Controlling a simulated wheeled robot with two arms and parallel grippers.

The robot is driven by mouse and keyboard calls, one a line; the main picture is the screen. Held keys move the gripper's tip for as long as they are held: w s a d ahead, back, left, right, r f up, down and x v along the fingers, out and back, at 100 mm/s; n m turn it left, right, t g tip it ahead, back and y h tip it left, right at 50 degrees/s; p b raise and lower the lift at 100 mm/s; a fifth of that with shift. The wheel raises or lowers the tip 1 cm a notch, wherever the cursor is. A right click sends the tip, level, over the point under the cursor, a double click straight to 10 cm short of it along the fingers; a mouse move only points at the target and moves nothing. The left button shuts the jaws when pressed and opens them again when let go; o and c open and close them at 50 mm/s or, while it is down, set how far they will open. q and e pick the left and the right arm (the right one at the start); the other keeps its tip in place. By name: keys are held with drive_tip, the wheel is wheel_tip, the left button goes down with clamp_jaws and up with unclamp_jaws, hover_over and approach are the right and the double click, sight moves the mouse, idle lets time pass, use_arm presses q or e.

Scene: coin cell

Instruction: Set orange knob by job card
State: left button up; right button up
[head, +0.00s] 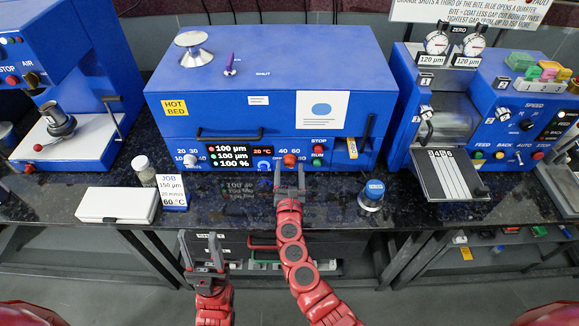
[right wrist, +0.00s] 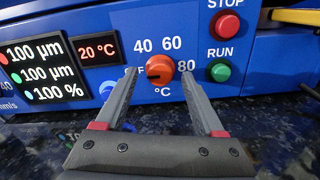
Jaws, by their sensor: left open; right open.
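The orange knob (head: 290,160) is on the front panel of the blue hot bed machine (head: 270,100). In the right wrist view the knob (right wrist: 159,69) has a dark pointer mark that looks turned left, toward the partly hidden OFF label. The labels 40, 60 and 80 run around it. My right gripper (head: 290,172) is open, its fingertips (right wrist: 158,76) to the left and right of the knob with gaps showing; depth is unclear. The job card (head: 172,192) reads 150 µm, 20 mm/s, 60 °C. My left gripper (head: 199,241) is open and empty, low before the bench.
The red display (right wrist: 98,48) reads 20 °C. The red STOP button (right wrist: 228,25) and green RUN button (right wrist: 220,71) are close right of the knob. A white box (head: 117,205), a glass jar (head: 144,170) and a blue-lidded jar (head: 372,194) stand on the dark bench.

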drive_tip(key=shift+w, duration=0.7)
clamp_jaws()
